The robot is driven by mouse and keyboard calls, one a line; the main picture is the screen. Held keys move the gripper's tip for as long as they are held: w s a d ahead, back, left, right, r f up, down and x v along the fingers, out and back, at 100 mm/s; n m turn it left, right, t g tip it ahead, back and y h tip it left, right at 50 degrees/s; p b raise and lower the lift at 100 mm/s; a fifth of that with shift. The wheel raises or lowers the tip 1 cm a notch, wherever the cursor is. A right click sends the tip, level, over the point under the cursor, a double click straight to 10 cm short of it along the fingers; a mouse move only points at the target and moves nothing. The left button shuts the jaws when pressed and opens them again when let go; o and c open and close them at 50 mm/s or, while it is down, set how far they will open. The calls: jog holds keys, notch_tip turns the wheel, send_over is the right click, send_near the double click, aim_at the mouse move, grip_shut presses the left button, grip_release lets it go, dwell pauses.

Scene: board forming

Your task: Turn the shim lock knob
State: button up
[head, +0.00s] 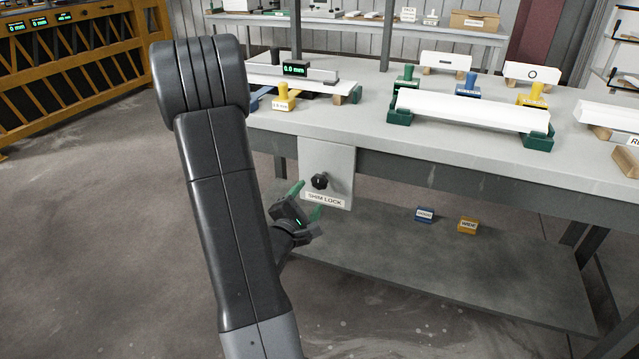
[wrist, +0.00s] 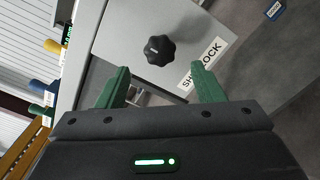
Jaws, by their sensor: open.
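The shim lock knob (head: 320,181) is a black lobed knob on a pale grey panel (head: 341,160) that hangs below the front edge of the workbench. A white SHIM LOCK label (head: 324,200) sits just under it. My gripper (head: 306,202) has green fingers, is open and empty, and is just in front of the panel near the knob. In the wrist view the knob (wrist: 159,50) lies ahead of and between the two spread fingers (wrist: 158,84), apart from them. A light mark shows on the knob's face.
The workbench (head: 380,146) carries a white board (head: 470,110) on green supports, yellow and blue handled blocks and a 0.0 mm display (head: 296,69). The floor at left is clear.

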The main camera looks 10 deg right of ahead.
aim_at(318, 184)
jog(key=x, duration=0.8)
jog(key=shift+w+d+b, duration=0.25)
jog(key=shift+w+b, duration=0.05)
jog(key=shift+b, duration=0.1)
jog(key=c, duration=1)
